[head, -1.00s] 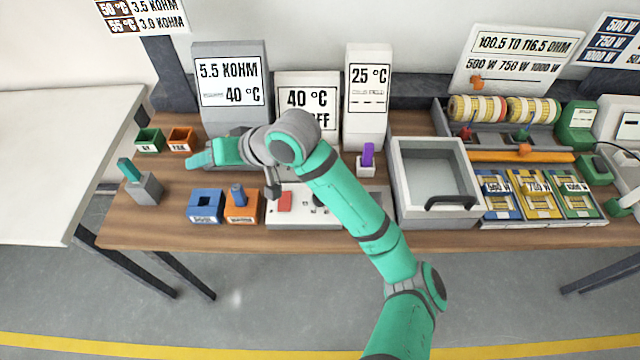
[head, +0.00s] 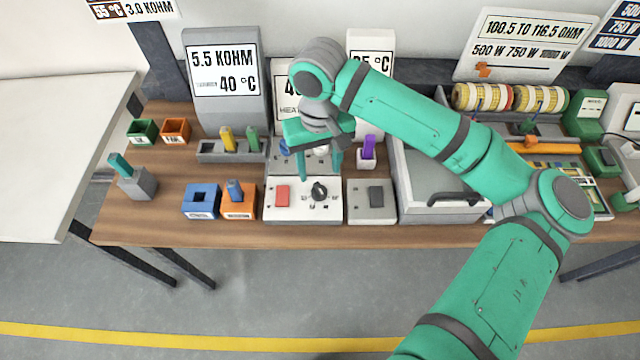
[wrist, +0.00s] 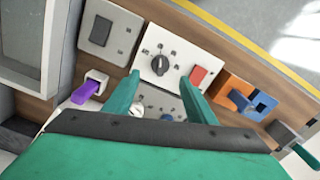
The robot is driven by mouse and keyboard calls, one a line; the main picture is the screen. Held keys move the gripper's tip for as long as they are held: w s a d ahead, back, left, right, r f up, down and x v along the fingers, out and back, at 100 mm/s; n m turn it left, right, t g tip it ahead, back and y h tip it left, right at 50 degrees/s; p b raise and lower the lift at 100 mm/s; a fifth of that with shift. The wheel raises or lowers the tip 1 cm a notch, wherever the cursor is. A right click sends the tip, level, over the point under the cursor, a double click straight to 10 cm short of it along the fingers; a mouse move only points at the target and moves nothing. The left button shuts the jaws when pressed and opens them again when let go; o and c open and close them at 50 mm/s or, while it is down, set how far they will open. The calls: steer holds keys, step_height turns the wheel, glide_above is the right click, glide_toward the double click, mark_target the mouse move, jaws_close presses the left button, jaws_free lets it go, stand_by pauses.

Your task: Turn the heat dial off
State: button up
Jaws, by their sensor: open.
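The heat dial (head: 319,191) is a black round knob on a white control panel (head: 300,213), beside a red button (head: 282,196). In the wrist view the dial (wrist: 160,64) has a light pointer mark and small printed marks around it. My gripper (head: 318,176) is open, its two green fingers pointing down behind the dial in the head view. In the wrist view my gripper (wrist: 158,92) has its fingertips to either side and short of the dial, apart from it. The heater display (head: 285,85) is mostly hidden by my arm.
A grey switch box (head: 370,208) is right of the panel. A purple-handled piece (head: 368,148) stands behind it. Blue (head: 201,208) and orange (head: 239,210) blocks are at left. A lidded grey tray (head: 432,215) is at right, partly under my arm.

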mark_target(319, 188)
step_height(319, 188, down, 9)
stand_by(0.4)
steer(key=c, duration=1)
